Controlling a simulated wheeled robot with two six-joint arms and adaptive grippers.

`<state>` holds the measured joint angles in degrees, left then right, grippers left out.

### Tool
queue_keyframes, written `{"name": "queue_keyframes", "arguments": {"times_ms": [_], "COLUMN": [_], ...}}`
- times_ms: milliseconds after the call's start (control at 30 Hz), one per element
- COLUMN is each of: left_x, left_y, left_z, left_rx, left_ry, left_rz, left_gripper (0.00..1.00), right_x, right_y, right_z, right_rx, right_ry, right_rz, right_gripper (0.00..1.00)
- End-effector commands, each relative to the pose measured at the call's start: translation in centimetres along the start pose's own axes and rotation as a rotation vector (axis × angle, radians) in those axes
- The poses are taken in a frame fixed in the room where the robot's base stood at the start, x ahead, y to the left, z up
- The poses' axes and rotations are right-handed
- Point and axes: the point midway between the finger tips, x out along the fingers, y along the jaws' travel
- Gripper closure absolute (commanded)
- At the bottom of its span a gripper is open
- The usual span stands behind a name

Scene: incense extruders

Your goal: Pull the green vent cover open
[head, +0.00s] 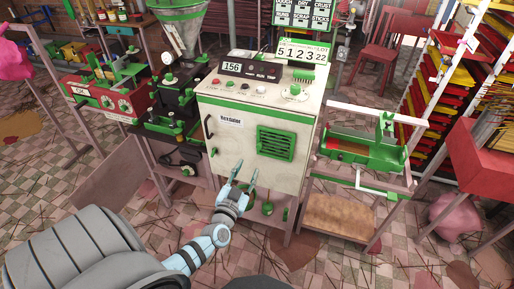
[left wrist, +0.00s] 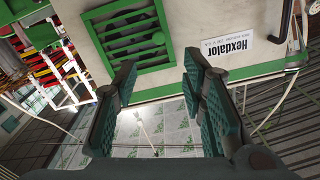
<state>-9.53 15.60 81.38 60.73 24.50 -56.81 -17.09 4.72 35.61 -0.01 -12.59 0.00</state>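The green vent cover (head: 276,143) is a slatted rectangle on the front of a white cabinet (head: 228,166). It looks closed, flush with the panel. In the left wrist view the vent cover (left wrist: 130,38) is at the upper left, beyond the fingers. My left gripper (head: 244,174) is open and empty, in front of the cabinet, below and left of the vent cover in the head view. Its two fingers (left wrist: 160,90) are apart in the left wrist view, with nothing between them. My right gripper is not in view.
A "Hexdalor" label (left wrist: 240,46) and a black handle (head: 207,127) are on the cabinet front. A green tray (head: 362,150) stands on a frame at right. Black and green machinery (head: 178,105) stands close at left. Tiled floor lies in front.

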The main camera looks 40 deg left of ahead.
Motion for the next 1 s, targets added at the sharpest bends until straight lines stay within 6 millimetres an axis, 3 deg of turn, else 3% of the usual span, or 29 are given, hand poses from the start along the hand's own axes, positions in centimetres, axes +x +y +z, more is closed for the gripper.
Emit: {"name": "queue_keyframes", "arguments": {"times_ms": [200,400,767,1000], "left_x": [6.5,10.3,11.2,11.2], "left_y": [0.1,0.1,0.1,0.1], "left_z": [0.7,0.7,0.3,0.3], "left_rx": [0.0,0.0,0.001,0.001], "left_ry": [0.002,-0.001,-0.003,-0.003], "left_rz": [-0.002,0.0,0.003,0.002], "left_gripper": [0.62,0.62,0.62,1.0], "right_x": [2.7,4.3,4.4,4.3], "right_y": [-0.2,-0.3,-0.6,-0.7], "right_z": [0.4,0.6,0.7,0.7], "right_rx": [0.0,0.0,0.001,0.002], "right_ry": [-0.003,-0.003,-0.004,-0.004], "right_rz": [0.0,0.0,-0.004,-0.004], "right_gripper": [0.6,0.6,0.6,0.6]}}
